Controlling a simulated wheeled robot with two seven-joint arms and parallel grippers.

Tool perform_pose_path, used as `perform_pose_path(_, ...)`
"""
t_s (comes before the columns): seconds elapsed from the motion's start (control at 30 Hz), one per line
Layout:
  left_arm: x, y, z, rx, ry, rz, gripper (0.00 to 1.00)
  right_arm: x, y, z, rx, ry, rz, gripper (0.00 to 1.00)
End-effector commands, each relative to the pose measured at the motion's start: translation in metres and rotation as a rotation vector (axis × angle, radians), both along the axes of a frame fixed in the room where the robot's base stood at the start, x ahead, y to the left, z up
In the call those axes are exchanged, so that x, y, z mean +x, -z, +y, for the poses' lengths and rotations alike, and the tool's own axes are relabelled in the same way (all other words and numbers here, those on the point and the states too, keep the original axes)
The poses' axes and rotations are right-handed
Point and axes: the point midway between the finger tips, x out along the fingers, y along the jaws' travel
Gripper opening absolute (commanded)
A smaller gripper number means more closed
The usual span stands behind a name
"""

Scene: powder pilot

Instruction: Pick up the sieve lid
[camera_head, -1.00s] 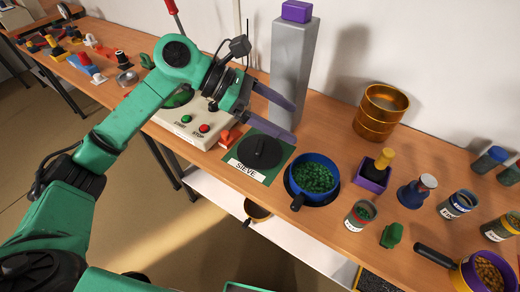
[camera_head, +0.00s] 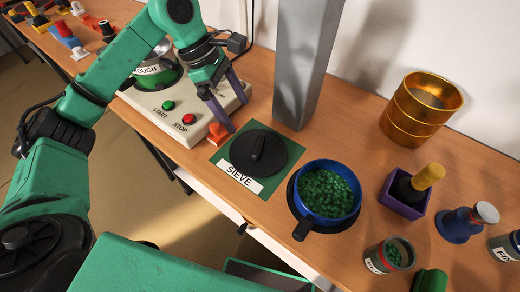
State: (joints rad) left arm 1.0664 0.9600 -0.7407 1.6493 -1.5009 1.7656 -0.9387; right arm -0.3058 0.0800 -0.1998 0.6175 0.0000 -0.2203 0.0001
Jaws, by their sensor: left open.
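The sieve lid, a round black disc with a raised grip bar (camera_head: 270,143), lies on a green mat (camera_head: 223,160) labelled SIEVE near the table's front edge. My left gripper (camera_head: 235,115) is open and empty. Its fingers point down just behind and left of the lid, apart from it in the picture. My right gripper is not in view.
A blue pan of green pellets (camera_head: 328,194) stands right of the mat. A grey column (camera_head: 305,65) rises behind it. A control box (camera_head: 170,105) with START and STOP buttons is at left. A gold sieve (camera_head: 420,108) and a purple holder (camera_head: 400,197) stand at right.

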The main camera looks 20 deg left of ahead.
Motion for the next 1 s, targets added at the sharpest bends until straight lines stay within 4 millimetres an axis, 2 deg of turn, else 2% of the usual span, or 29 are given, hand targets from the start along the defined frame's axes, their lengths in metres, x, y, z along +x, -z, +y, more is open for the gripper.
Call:
perform_pose_path(0.2, -0.001, 0.05, -0.022, -0.001, 0.002, 0.003, 1.0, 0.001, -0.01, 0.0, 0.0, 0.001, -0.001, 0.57)
perform_pose_path(0.43, 0.0, 0.079, -0.034, -0.001, 0.002, 0.004, 1.0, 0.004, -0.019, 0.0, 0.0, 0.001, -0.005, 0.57)
perform_pose_path(0.6, 0.001, 0.109, -0.046, -0.002, 0.002, 0.001, 1.0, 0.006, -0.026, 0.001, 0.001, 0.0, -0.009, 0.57)
perform_pose_path(0.83, 0.001, 0.116, -0.048, -0.002, 0.001, 0.0, 1.0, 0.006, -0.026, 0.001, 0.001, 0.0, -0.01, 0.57)
perform_pose_path(0.87, 0.001, 0.116, -0.048, -0.002, 0.001, 0.0, 0.96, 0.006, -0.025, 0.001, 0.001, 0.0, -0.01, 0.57)
perform_pose_path(1.0, 0.001, 0.116, -0.048, -0.002, 0.001, 0.0, 0.43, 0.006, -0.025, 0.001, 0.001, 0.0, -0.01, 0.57)
